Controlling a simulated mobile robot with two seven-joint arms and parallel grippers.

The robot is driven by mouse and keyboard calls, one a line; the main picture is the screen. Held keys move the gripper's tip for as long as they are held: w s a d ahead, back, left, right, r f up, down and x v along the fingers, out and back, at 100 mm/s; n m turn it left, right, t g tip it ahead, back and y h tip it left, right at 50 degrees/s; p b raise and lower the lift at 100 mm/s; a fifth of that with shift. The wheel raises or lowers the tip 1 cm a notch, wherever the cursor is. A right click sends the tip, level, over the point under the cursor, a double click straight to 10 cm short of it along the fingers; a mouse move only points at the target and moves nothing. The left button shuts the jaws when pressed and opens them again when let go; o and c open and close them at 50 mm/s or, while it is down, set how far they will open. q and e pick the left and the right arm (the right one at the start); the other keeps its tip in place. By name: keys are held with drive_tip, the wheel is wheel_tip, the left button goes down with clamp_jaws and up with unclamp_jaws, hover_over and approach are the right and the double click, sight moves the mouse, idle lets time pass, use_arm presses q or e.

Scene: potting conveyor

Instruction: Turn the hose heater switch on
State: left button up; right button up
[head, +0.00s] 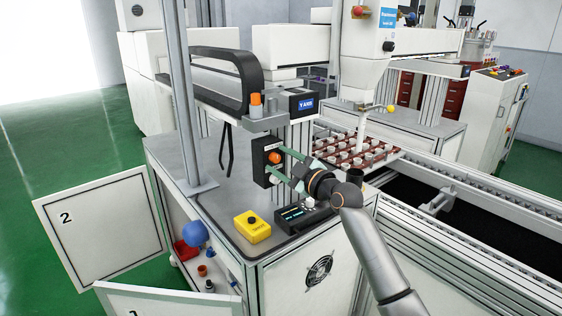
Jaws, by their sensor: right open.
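A black switch box (264,160) with an orange knob (275,157) is mounted upright on a post above the grey cabinet top; I take it for the hose heater switch, but its label is too small to read. My right gripper (280,166) reaches in from the right, its green fingers pointing left at the front of the box. It is open, one finger near the upper part of the box and one near the lower part, with the knob close to the fingertips. I cannot tell whether it touches the knob, or how the knob is set. My left gripper is not in view.
A yellow button box (252,227) and a black display unit (303,216) sit on the cabinet top (205,206) below. A tray of pots (350,150) stands behind the gripper. A conveyor (470,220) runs at right. Cabinet doors (104,228) hang open at left.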

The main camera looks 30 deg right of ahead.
drive_tip(key=shift+c, duration=0.4)
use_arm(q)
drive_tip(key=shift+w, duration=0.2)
use_arm(e)
clamp_jaws()
